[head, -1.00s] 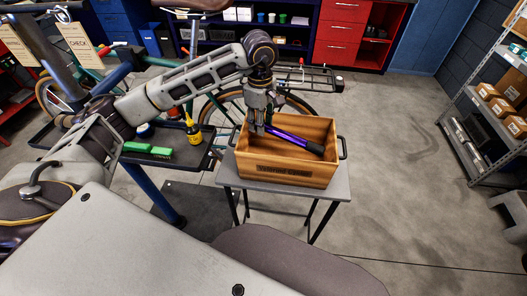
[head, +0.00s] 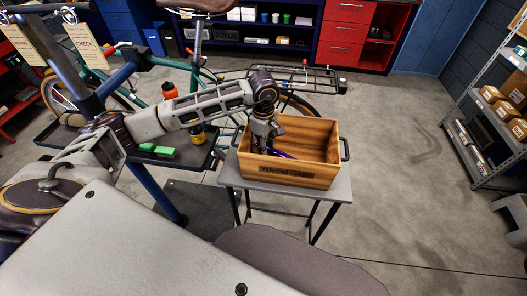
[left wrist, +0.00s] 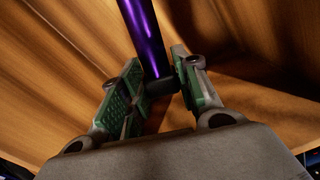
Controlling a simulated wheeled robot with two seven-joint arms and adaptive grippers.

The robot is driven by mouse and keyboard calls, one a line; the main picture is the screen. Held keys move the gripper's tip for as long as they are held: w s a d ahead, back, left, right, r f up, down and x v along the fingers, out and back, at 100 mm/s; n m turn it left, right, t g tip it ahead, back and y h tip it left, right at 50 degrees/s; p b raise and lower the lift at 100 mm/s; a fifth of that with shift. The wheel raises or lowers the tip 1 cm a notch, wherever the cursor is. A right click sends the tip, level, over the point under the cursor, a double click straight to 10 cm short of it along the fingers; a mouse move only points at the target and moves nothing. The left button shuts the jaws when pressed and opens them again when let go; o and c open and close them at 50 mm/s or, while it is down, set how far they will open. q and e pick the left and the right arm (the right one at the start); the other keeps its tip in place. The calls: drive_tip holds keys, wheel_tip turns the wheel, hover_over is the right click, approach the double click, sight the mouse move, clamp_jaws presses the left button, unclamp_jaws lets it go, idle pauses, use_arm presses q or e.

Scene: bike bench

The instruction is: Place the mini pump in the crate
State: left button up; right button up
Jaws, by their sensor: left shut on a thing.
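The mini pump is a purple and black tube; a small part of it (head: 283,155) shows inside the wooden crate (head: 290,172) in the head view. The crate's front wall hides the rest. In the left wrist view the pump (left wrist: 142,35) runs up from between the fingers, with the crate's wooden inside (left wrist: 60,80) around it. My left gripper (left wrist: 158,92) is shut on the pump's black part. In the head view the left gripper (head: 265,146) reaches down into the left part of the crate. My right gripper is not in view.
The crate stands on a small grey table (head: 230,176) with handles at its sides. To the left a dark tray (head: 190,160) holds a green block (head: 163,152) and bottles. A bicycle stands behind. Floor to the right is clear up to a shelf (head: 490,110).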

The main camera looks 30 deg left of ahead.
use_arm(q)
drive_tip(key=shift+f, duration=1.95)
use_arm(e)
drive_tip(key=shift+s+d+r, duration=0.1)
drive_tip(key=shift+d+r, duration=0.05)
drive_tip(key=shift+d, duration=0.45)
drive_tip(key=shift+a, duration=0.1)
use_arm(q)
drive_tip(key=o, duration=1.1)
drive_tip(key=shift+c, duration=0.2)
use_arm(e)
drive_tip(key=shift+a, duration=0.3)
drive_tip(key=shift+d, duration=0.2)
